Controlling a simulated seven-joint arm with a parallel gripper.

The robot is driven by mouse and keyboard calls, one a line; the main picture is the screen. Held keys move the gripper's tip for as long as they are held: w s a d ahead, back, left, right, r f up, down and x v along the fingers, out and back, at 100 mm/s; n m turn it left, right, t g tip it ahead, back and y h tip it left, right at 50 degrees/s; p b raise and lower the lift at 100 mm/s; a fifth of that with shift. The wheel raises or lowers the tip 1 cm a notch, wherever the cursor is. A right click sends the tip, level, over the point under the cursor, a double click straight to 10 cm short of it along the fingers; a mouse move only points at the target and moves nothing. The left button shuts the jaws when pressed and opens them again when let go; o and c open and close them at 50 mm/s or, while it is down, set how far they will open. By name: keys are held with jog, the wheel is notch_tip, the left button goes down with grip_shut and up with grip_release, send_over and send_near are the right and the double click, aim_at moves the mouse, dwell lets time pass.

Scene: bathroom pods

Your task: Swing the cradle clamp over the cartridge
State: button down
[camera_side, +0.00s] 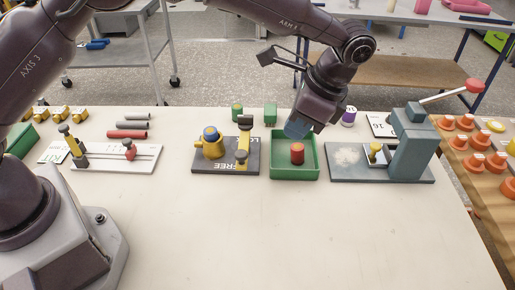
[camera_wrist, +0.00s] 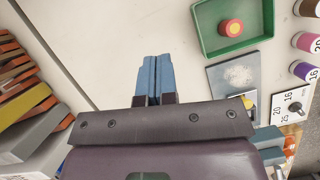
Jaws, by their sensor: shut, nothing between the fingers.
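A dark board (camera_side: 226,168) with the word FREE on it lies mid-table in the side view. A yellow body with a blue top (camera_side: 210,143) stands on its left, probably the cartridge in its cradle. A yellow arm with dark ends (camera_side: 243,149), probably the clamp, stands at the board's right, beside the yellow body and not over it. My gripper (camera_side: 296,129) is shut and empty, above the back of the green tray, right of the board. In the wrist view its blue fingers (camera_wrist: 154,68) are together; the board is not visible there.
The green tray (camera_side: 295,176) holds a red cylinder (camera_side: 297,153). A grey-blue press (camera_side: 410,153) with a red-knobbed lever stands at right. Small green blocks (camera_side: 270,113) stand behind. The front of the table is clear.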

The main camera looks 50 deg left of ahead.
jog(key=s+a+f, duration=0.3)
jog(key=a+f, duration=0.3)
jog(key=f, duration=0.1)
jog(key=shift+s+f, duration=0.3)
jog(key=shift+s, duration=0.05)
jog(key=shift+s, duration=0.15)
